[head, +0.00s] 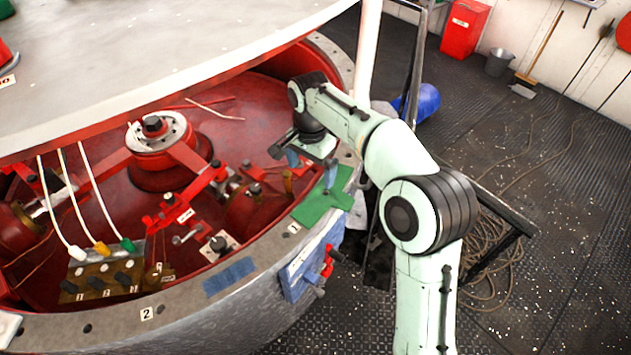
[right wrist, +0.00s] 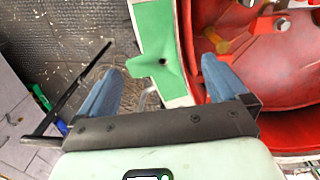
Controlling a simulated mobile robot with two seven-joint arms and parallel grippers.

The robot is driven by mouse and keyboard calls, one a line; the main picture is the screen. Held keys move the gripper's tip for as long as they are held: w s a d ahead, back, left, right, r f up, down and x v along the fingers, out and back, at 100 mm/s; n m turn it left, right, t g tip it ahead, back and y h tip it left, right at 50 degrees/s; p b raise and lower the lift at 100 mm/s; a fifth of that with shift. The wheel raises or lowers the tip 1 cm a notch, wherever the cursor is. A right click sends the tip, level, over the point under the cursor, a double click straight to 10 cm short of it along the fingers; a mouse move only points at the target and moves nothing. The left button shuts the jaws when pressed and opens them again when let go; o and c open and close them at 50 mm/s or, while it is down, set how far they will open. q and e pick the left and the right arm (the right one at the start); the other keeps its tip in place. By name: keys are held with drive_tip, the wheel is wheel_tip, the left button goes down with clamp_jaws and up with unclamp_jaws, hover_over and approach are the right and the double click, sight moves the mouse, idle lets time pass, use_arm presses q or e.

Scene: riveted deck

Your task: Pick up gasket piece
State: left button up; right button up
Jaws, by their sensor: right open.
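The gasket piece appears to be the flat green piece (head: 309,210) lying on the grey rim of the round red housing, beside the number 1 label. In the right wrist view the green piece (right wrist: 155,35) has a pale border, a tab to the left and a small dark hole. My right gripper (head: 310,167) is over the rim at this piece, its blue fingers open and pointing down. In the right wrist view, my right gripper (right wrist: 158,82) has its fingers apart on either side of the green piece, with nothing held between them. My left gripper is out of view.
A pale lid (head: 180,60) overhangs the red housing interior (head: 250,130), which holds levers and shafts. A blue patch (head: 230,277) lies on the rim. Coiled rope (head: 485,255) lies on the dark floor.

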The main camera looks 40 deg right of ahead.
drive_tip(key=b, duration=0.1)
hover_over(311, 209)
drive_tip(key=f, duration=0.7)
drive_tip(key=shift+w+d+f, duration=0.1)
drive_tip(key=shift+d+f, duration=0.2)
drive_tip(key=shift+f, duration=0.1)
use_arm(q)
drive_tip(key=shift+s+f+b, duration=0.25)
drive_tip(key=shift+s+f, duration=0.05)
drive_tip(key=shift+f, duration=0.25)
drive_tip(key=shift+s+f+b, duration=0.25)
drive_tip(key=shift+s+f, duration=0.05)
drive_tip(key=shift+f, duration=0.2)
use_arm(e)
drive_tip(key=shift+a+f, duration=0.15)
drive_tip(key=shift+f, duration=1.2)
drive_tip(key=shift+a+f, duration=0.1)
drive_tip(key=shift+f, duration=1.25)
drive_tip(key=c, duration=1.1)
